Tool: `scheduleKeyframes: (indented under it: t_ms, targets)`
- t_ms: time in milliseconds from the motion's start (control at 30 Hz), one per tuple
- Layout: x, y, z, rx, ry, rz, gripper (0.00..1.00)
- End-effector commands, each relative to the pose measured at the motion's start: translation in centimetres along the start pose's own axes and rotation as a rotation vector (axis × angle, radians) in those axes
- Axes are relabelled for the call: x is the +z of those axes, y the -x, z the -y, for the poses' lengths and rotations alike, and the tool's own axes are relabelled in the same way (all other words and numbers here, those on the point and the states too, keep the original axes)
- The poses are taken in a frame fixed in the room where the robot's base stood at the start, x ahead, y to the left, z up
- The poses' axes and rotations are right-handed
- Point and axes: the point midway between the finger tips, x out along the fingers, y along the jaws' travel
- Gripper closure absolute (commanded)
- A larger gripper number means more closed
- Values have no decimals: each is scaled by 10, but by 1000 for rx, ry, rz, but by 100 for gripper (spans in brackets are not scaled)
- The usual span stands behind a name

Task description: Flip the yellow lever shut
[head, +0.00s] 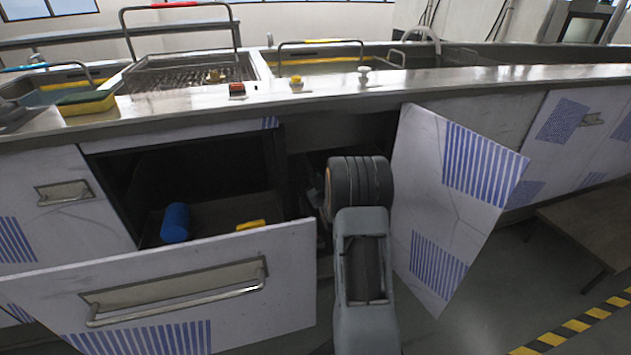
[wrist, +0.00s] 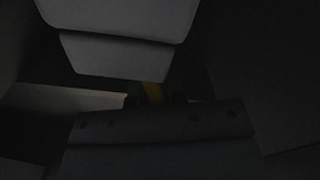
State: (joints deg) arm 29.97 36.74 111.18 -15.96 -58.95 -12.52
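In the head view my arm reaches into the open cabinet under the counter, and my gripper and the lever are hidden there.
An open cabinet door (head: 440,190) stands close to the right of my arm. A pulled-out drawer (head: 290,265) is on the left, holding a blue cylinder (head: 175,223) and a yellow item (head: 250,225). The metal counter (head: 340,97) runs above.

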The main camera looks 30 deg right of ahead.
Motion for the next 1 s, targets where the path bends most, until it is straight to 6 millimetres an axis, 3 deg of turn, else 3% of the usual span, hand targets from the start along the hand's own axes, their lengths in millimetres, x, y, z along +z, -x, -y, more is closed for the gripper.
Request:
scheduleKeyframes:
  t_ms: [267,567,767,1000]
  targets:
    - [0,0,1,-2,0,1,63]
    - [-1,4,1,-2,-1,0,63]
    - [-3,32,-1,-1,-1,2,63]
    - [-2,83,-1,-1,-1,3,63]
